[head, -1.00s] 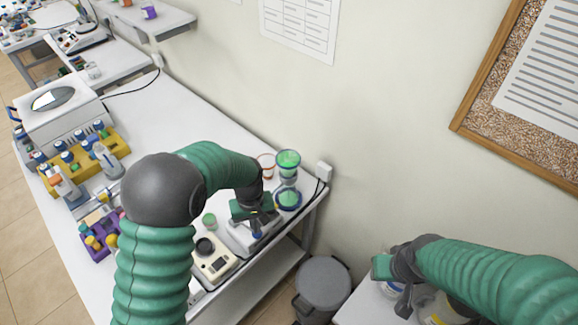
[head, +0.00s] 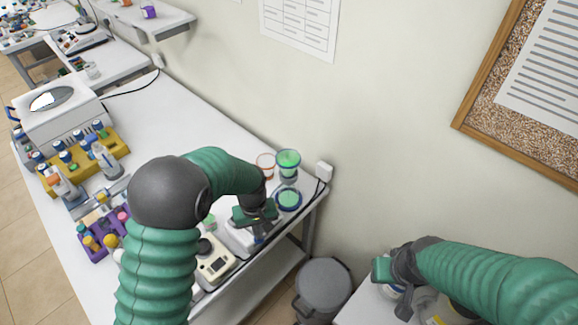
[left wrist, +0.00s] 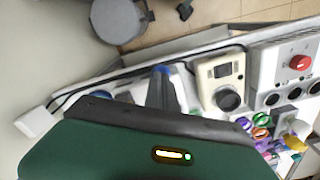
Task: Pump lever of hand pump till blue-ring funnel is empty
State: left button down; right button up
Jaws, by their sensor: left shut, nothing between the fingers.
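Two funnels with green liquid stand at the right end of the bench in the head view. The front one has a clear blue ring (head: 289,199); the one behind it (head: 288,159) has a greenish-blue rim. How much liquid is in either is hard to tell. The pale hand pump (head: 236,241) is partly hidden under my left gripper (head: 257,222), which is shut and empty at the pump. A grey lever with a blue end (left wrist: 165,84) shows in the left wrist view, partly behind the gripper body. My right gripper (head: 385,272) is at the lower right; its jaw state is unclear.
An orange-ring cup (head: 265,162) stands beside the funnels. A cream device (head: 214,264) with a black knob lies left of the pump. A purple rack (head: 97,240) and a yellow rack (head: 84,160) stand farther left. A grey bin (head: 323,285) is on the floor.

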pick_arm(q)
jog(key=shift+f, duration=0.3)
jog(key=shift+s+d+f+b, duration=0.1)
jog(key=shift+f+b, duration=0.4)
jog(key=shift+f, duration=0.3)
notch_tip(320, 180, up, 8)
jog(key=w+a+p, duration=0.1)
jog(key=a+p, duration=0.1)
jog(key=p, duration=0.4)
jog(key=shift+w+f, duration=0.15)
jog(key=shift+f, duration=0.15)
dwell(1.0)
